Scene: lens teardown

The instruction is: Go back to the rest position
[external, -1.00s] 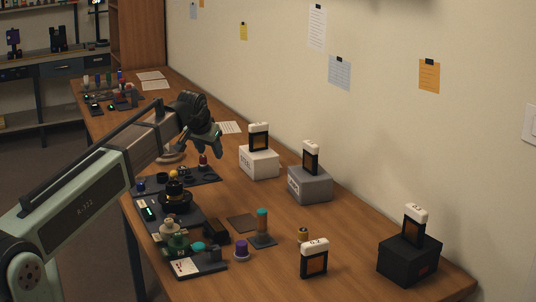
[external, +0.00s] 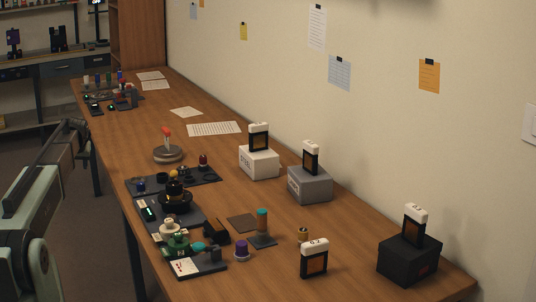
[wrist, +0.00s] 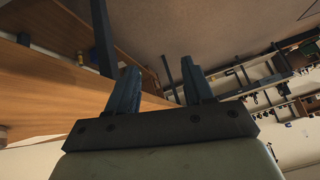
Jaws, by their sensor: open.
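My gripper (wrist: 158,88) shows in the wrist view with its two dark fingers spread apart and nothing between them. Behind the fingers the wrist view shows the floor and the edge of the wooden table, tilted. In the external view my arm is folded back at the left edge, off the table. My gripper's fingers cannot be made out there. The wooden table (external: 345,225) runs from the back left to the front right, with the lens parts standing on it.
A white box (external: 259,164), a grey box (external: 309,186) and a black box (external: 409,262) stand along the wall side, each with a white-topped black piece on it. Another such piece (external: 314,262) stands at the front. Dark trays (external: 207,176) with parts line the left edge. Shelves (external: 50,75) stand behind.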

